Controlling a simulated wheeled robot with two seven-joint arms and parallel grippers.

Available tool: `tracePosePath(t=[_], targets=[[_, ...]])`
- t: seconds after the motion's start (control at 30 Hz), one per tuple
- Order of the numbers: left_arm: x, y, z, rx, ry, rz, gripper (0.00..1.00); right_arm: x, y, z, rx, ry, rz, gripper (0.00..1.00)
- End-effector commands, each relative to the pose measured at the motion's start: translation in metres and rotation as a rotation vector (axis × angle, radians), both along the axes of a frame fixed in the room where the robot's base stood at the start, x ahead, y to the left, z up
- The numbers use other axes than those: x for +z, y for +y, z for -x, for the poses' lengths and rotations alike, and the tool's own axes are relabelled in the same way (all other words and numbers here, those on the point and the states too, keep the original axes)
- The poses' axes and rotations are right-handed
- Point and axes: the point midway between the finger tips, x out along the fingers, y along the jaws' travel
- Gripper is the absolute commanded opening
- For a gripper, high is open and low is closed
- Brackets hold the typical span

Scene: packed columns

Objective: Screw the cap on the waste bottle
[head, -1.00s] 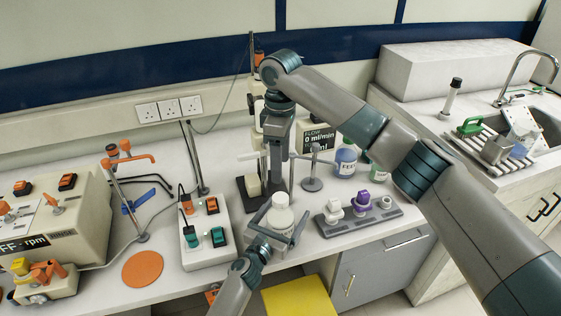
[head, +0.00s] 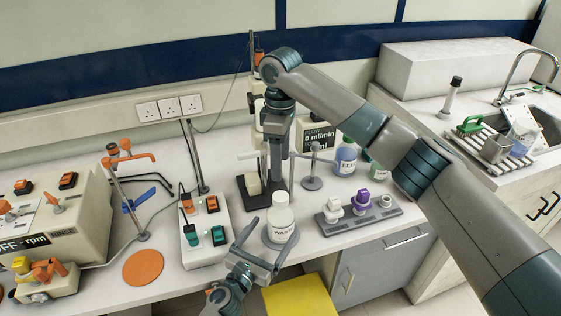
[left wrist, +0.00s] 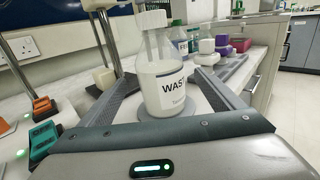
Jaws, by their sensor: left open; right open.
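The waste bottle (head: 282,226) is white, labelled and upright on a grey round disc at the bench's front. It also shows in the left wrist view (left wrist: 165,88). A white cap (head: 281,199) appears on its top; how tightly it sits cannot be told. My left gripper (head: 277,229) is open, low at the bench's front edge, its fingers reaching along either side of the bottle without gripping it. My right gripper (head: 279,180) is open and points down behind and above the bottle; its fingertips are hard to make out.
A grey rack (head: 345,221) with white and purple caps stands right of the bottle. A switch box (head: 205,235) is to the left, an orange disc (head: 143,268) beyond it. Blue and green bottles stand behind the rack. A yellow object (head: 300,299) is below the bench edge.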

Motion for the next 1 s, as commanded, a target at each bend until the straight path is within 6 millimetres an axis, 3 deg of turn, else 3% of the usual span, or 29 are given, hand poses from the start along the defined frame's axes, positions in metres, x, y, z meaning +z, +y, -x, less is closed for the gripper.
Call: tracePosePath(t=[0.2,0.4,1.0], targets=[[-0.002,0.020,0.039,0.000,0.001,-0.002,0.87,-0.005,0.000,0.000,0.000,0.000,0.000,0.57],[-0.001,0.031,0.062,-0.001,0.000,-0.001,0.87,-0.008,0.000,0.000,0.000,0.000,0.000,0.57],[0.000,0.035,0.069,0.000,0.000,0.000,0.87,-0.009,0.000,0.000,0.000,0.000,0.000,0.57]])
